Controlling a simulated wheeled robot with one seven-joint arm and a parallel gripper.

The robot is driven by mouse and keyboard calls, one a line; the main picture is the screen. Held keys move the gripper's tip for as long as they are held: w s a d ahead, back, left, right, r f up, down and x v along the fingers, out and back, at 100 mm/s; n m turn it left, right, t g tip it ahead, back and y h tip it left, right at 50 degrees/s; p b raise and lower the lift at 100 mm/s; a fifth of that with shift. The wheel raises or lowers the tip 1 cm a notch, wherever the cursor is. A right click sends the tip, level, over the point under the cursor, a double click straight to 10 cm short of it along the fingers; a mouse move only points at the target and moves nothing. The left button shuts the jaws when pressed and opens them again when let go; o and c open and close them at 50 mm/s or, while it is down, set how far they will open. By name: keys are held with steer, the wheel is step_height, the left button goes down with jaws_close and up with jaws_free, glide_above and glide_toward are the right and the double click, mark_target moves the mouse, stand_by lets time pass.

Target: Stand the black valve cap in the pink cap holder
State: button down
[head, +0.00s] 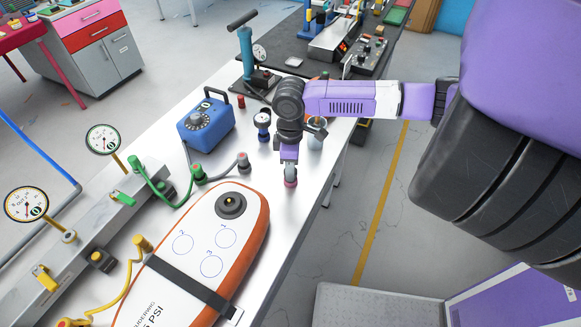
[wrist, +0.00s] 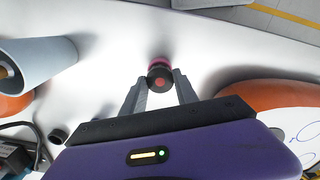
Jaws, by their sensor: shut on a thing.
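My gripper (head: 290,172) points down over the white bench, right of the orange and white board. In the wrist view its two fingers (wrist: 160,88) are closed on the black valve cap (wrist: 160,80), a small dark round piece with a red centre. The pink cap holder (wrist: 158,61) shows as a pink rim just beyond the cap. In the head view the holder (head: 290,184) is a small pink piece right under the fingertips. The cap is at the holder, but I cannot tell whether it is seated in it. The fingers hide most of the cap in the head view.
The inflatable board (head: 222,265) has a black valve (head: 231,204) and numbered circles. A blue pump box (head: 206,122), a blue gauge piece (head: 262,124) and a pale cup (head: 316,135) stand behind. The bench's right edge is close to my gripper.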

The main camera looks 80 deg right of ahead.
steer(key=shift+f, duration=0.3)
steer(key=shift+f, duration=0.2)
steer(key=c, duration=0.9)
jaws_free()
steer(key=shift+c, duration=0.2)
steer(key=shift+r, duration=0.1)
